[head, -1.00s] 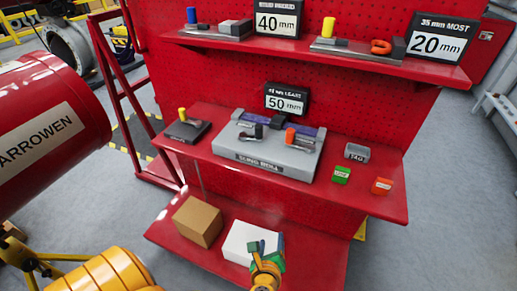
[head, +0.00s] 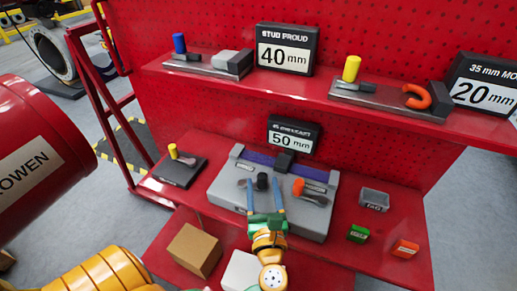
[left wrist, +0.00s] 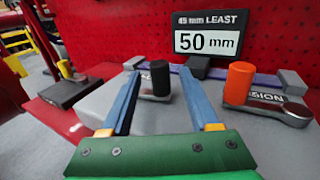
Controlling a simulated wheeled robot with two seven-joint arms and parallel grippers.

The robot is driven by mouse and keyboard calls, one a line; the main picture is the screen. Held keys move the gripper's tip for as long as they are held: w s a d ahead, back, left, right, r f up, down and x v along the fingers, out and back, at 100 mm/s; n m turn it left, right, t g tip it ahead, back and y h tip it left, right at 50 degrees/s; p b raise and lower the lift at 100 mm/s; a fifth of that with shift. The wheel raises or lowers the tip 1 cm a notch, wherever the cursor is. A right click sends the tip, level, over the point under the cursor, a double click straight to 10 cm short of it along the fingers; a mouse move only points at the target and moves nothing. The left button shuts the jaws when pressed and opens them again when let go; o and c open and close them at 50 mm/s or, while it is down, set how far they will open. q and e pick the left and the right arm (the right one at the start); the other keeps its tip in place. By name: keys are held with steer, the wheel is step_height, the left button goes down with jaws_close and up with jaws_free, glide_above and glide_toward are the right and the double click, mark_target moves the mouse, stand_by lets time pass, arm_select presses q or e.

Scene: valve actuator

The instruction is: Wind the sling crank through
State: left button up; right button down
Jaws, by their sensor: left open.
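A grey box (head: 228,197) on the middle red shelf carries two cranks. One has a black upright knob (head: 262,182); the other has an orange knob (head: 298,187) and a label ending in "SION". My left gripper (head: 261,190) reaches in from the front with its blue fingers open, one on each side of the black knob. In the left wrist view the black knob (left wrist: 160,77) stands between the fingers, with gaps on both sides. The orange knob (left wrist: 239,83) is to the right of the right finger. The black knob's crank arm is mostly hidden. My right gripper is not in view.
A "45 mm LEAST 50 mm" sign (left wrist: 207,38) stands behind the box. A yellow-knobbed block (head: 180,172) is to its left; a small grey bin (head: 374,199), a green block (head: 358,233) and an orange block (head: 405,248) are to its right. The upper shelf (head: 300,92) overhangs behind.

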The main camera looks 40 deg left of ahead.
mark_target(262, 174)
arm_select(q)
steer(key=w+a, duration=0.1)
steer(key=w+a+r, duration=0.1)
steer(key=w, duration=0.1)
steer(key=shift+a+b, duration=0.2)
steer(key=shift+b, duration=0.1)
steer(key=shift+f+x, duration=0.25)
steer(key=shift+x, duration=0.9)
steer(key=shift+s+d+r, duration=0.15)
steer(key=shift+s, duration=0.1)
jaws_close()
